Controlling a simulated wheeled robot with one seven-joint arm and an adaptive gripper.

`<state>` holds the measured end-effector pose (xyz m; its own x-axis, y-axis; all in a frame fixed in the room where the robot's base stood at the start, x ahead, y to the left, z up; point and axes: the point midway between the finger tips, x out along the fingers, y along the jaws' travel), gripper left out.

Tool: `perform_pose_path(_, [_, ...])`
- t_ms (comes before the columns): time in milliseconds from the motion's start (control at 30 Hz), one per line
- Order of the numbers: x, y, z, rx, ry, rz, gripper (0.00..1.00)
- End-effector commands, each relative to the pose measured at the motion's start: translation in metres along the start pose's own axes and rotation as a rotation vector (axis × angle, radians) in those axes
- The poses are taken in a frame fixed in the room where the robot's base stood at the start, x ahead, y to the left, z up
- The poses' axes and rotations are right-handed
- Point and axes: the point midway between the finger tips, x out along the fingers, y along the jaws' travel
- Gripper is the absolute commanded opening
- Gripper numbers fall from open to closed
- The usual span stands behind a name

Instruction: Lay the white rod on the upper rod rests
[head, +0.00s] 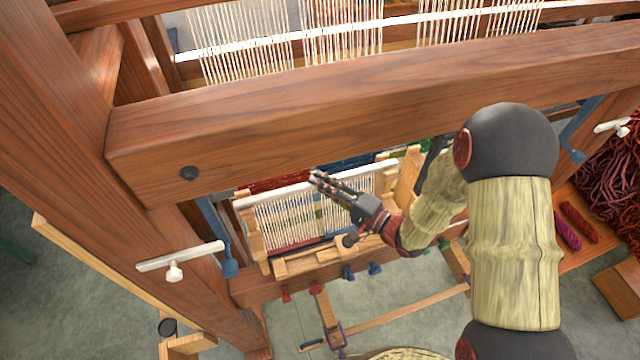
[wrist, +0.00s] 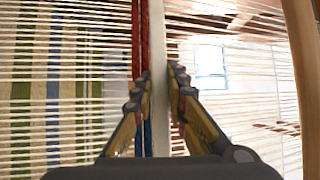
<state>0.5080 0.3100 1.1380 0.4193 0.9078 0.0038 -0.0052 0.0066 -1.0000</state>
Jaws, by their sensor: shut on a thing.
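The white rod (head: 270,194) lies across the top of the small loom's warp in the head view. In the wrist view the rod (wrist: 158,45) runs upright in the picture between the two fingers. My gripper (head: 316,179) is shut on its middle part; the fingers also show in the wrist view (wrist: 160,85). A blue bracket (head: 229,266) hangs on the left post and another (head: 572,153) is at the right. I cannot tell for certain which fittings are the upper rod rests.
A thick wooden beam (head: 350,105) crosses above the gripper. White T-shaped fittings stick out at left (head: 180,257) and right (head: 612,127). Warp threads (wrist: 60,70) lie close to the fingers. Dark red wool (head: 605,185) lies at the right.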

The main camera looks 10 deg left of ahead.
Motion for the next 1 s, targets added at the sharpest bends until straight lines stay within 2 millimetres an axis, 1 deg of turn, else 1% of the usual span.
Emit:
perform_pose_path(133, [0.0,0.003,0.0,0.0,-0.001,0.0,0.0])
perform_pose_path(167, [0.0,0.003,0.0,0.0,-0.001,0.0,0.15])
perform_pose_path(467, [0.0,0.002,0.0,0.0,-0.001,0.0,0.32])
perform_pose_path(733, [0.0,0.002,0.0,0.0,-0.001,0.0,0.33])
perform_pose_path(833, [0.0,-0.002,0.0,-0.001,0.0,0.0,0.33])
perform_pose_path(933, [-0.01,0.0,-0.001,-0.001,0.001,0.001,0.33])
perform_pose_path(1000, [-0.022,-0.001,-0.002,-0.001,0.003,0.001,0.33])
